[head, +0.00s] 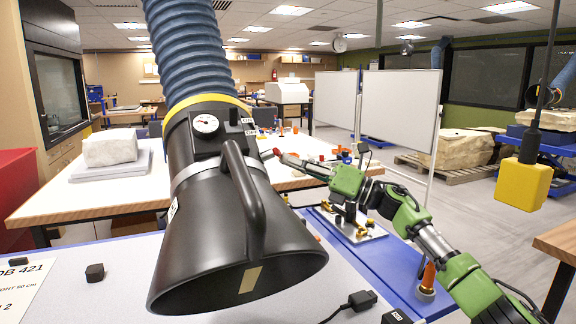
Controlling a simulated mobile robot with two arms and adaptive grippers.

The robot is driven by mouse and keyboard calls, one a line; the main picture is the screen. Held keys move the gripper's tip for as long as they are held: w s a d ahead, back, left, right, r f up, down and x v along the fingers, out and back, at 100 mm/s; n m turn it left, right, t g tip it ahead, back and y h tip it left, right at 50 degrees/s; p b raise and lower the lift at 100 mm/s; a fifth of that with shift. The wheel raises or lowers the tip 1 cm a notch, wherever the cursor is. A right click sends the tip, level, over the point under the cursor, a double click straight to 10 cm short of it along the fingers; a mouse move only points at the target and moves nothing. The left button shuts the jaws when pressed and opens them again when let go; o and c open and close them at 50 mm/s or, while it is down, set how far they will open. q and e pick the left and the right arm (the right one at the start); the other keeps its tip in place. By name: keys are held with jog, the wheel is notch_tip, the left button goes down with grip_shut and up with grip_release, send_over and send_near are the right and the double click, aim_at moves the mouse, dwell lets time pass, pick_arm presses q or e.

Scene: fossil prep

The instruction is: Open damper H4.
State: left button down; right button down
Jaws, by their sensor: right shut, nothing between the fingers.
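A large black extraction hood (215,215) hangs in the middle of the head view on a ribbed blue hose (188,55). It has a yellow band, a round white dial (206,124), a dark block with small labels (248,121) and a looped black handle (248,205). I cannot read H4 on it, and the damper's position is not clear. My right gripper (279,155) reaches in from the right and is shut and empty. Its reddish tip is close to the hood's right side, by a small dark lever; I cannot tell whether they touch. My left gripper is not in view.
A wooden-edged table (110,196) behind holds a white block (110,147) on a slab and small orange items. A blue-edged bench lies below the hood with a dark cube (95,272) and a black cable plug (362,299). A yellow box (522,184) hangs at the right.

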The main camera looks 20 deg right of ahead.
jog(key=shift+w+r, duration=0.45)
jog(key=shift+w, duration=0.15)
jog(key=shift+w+a+r, duration=0.25)
jog(key=shift+w+r, duration=0.2)
jog(key=shift+r, duration=0.2)
dwell(1.9)
jog(key=v, duration=1.2)
jog(key=shift+f, duration=0.15)
